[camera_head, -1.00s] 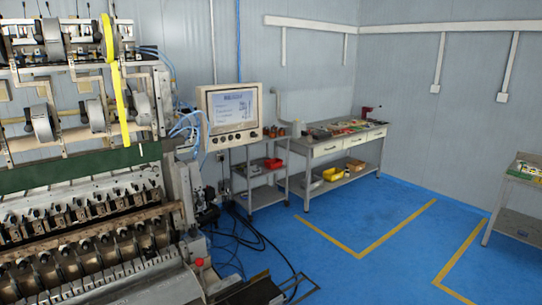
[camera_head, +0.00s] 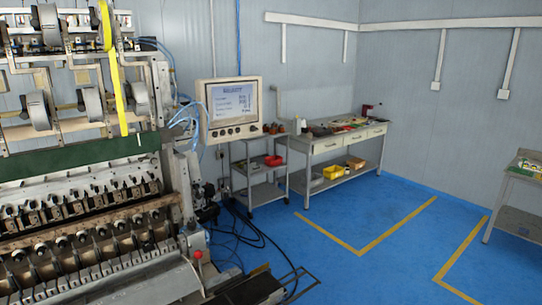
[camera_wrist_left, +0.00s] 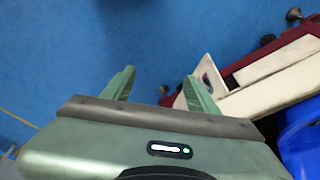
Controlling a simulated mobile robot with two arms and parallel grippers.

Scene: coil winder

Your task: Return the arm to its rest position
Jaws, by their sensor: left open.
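My left gripper (camera_wrist_left: 158,88) shows in the left wrist view. Its two green fingers are spread apart with nothing between them, above the blue floor (camera_wrist_left: 60,50). A cream and dark red structure (camera_wrist_left: 270,75) lies close to the right finger; I cannot tell whether they touch or whether it is part of my own body. Neither gripper shows in the head view, and the right gripper is not seen at all.
The coil winding machine (camera_head: 85,215) fills the left of the head view, with a control screen (camera_head: 230,108) beside it. A cart (camera_head: 262,192) and a workbench (camera_head: 325,148) stand behind. Another table (camera_head: 515,185) stands at right. The marked floor (camera_head: 370,215) between is clear.

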